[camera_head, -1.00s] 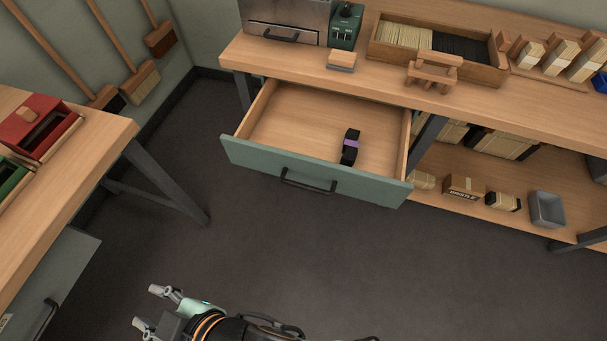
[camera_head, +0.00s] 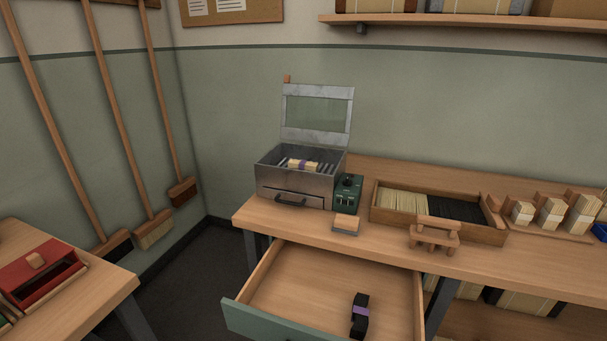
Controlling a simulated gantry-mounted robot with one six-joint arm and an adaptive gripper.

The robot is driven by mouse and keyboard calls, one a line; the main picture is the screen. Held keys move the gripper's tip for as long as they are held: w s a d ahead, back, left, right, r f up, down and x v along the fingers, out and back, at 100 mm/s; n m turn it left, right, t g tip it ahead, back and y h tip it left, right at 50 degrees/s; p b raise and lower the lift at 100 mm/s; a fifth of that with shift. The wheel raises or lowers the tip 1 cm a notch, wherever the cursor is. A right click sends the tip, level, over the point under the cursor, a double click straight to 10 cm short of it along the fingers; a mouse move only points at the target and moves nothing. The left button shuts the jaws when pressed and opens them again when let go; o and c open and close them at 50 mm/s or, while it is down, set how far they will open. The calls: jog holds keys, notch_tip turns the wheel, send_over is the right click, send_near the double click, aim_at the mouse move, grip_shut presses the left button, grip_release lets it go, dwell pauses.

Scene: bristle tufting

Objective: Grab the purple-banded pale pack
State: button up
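A pale pack with a purple band (camera_head: 303,165) lies inside an open metal box (camera_head: 275,181) on the bench, near the bench's left end. It rests across dark slats, and the box's front wall partly hides its surroundings. The box's lid (camera_head: 317,137) with a window stands raised at the back. A black pack with a purple band (camera_head: 360,318) lies in the open drawer (camera_head: 300,285) below the bench. My gripper is not in view now.
A green control unit (camera_head: 348,193) stands right of the box, and a small wood-topped block (camera_head: 346,224) is in front. A tray (camera_head: 400,224) of pale and black bristles and a wooden stand (camera_head: 433,237) are further right. The drawer juts out below.

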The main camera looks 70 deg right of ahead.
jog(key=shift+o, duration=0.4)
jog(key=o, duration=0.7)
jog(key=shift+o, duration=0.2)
